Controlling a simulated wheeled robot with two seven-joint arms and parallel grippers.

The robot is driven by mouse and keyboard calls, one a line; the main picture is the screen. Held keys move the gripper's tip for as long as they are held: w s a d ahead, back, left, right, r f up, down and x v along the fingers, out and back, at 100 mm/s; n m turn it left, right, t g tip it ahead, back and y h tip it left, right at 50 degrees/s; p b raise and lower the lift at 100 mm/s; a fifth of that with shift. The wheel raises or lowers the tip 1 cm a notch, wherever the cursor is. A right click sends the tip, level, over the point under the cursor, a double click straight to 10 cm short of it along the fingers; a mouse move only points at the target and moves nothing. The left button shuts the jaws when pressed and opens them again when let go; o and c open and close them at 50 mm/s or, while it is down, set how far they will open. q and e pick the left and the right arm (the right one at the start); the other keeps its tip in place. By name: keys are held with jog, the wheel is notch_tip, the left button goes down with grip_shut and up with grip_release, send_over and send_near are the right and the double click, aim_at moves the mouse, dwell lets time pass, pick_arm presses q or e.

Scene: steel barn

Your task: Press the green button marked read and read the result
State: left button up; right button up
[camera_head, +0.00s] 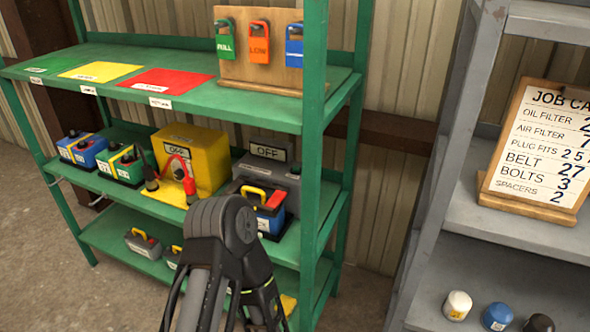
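A yellow box (205,158) with a small display reading OFF stands on the green rack's middle shelf. A red clamp (179,172) and a black clamp (150,178) are at its front. A grey box (268,172) with a display also reading OFF stands to its right, partly behind a blue battery with a red top (264,208). I cannot make out a green button marked read on either box. One of my arms rises from the bottom edge and bends in front of the shelf, hiding part of it. No gripper fingertips show.
Blue and green batteries (88,150) stand left of the yellow box. A green post (314,120) stands at right.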

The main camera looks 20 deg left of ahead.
pick_arm(q)
grip_shut()
dwell(0.4)
dwell(1.4)
